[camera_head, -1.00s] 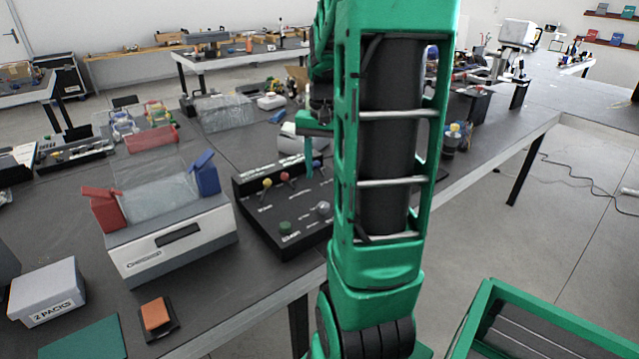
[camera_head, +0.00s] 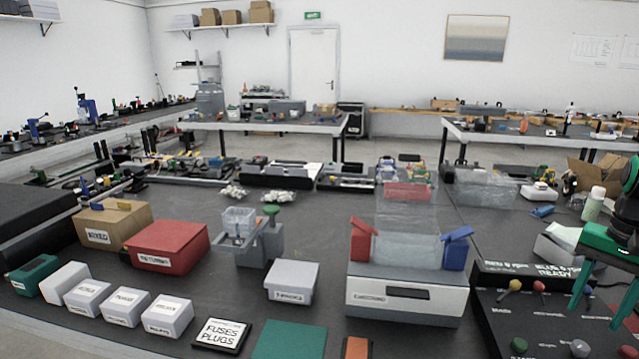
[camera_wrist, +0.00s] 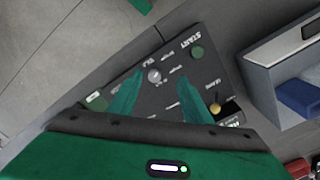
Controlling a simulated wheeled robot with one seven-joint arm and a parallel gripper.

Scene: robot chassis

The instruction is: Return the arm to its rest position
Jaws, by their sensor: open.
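My gripper (camera_head: 596,312) shows at the right edge of the head view, with its two green fingers pointing down over the black control panel (camera_head: 497,318). In the wrist view my gripper (camera_wrist: 165,80) has its fingers spread apart with nothing between them. The panel (camera_wrist: 150,101) lies below them, with a green button (camera_wrist: 197,53), a silver knob (camera_wrist: 154,75) and a yellow knob (camera_wrist: 215,108). Whether the fingers touch the panel cannot be told. Most of my arm is outside the head view.
A grey-white box with a clear cover (camera_head: 408,296) stands left of the panel. A white bottle (camera_head: 594,204) stands behind my gripper. A red box (camera_head: 167,247), a cardboard box (camera_head: 113,223) and several small white boxes stand at left.

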